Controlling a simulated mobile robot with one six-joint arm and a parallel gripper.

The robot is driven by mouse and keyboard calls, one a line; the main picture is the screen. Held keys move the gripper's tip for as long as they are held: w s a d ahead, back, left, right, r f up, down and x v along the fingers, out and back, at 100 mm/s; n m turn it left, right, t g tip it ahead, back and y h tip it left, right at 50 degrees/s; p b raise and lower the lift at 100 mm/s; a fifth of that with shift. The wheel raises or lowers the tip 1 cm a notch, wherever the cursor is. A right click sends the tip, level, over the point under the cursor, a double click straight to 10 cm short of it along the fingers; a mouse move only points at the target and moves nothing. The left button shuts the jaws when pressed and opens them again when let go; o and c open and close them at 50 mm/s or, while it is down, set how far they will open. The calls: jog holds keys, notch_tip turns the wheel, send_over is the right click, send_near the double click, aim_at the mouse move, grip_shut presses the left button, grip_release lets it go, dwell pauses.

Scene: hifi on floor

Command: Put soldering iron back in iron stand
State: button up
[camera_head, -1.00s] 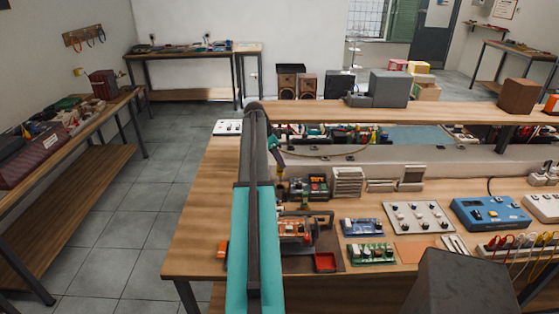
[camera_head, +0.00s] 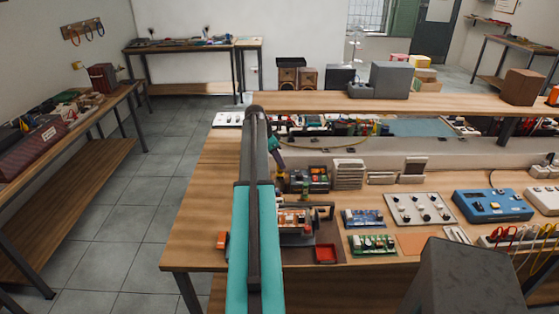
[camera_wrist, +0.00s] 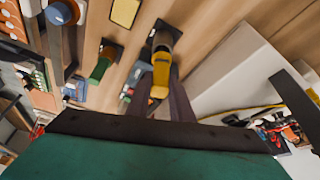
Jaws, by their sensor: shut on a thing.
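My gripper (camera_wrist: 161,88) is shut on a yellow-handled tool, which appears to be the soldering iron (camera_wrist: 160,82). In the wrist view the iron points away from the camera toward a dark ring-like part on a dark base (camera_wrist: 166,35). This may be the iron stand; whether the iron's tip is inside it or only above it I cannot tell. In the head view my gripper (camera_head: 277,163) is low over the bench behind the arm, and the iron is too small or hidden there to make out.
On the bench (camera_head: 200,220), a circuit board in a holder (camera_head: 292,218), a red tray (camera_head: 326,253) and green board (camera_head: 372,244) lie near the arm. A white rack (camera_head: 348,175) stands to the right. In the wrist view a green cylinder (camera_wrist: 101,68) stands left of the iron.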

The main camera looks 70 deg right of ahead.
jog(key=shift+f+b, duration=0.35)
jog(key=shift+f, duration=0.45)
jog(key=o, duration=1.6)
jog(key=shift+r+p, duration=1.2)
jog(key=shift+r, duration=2.3)
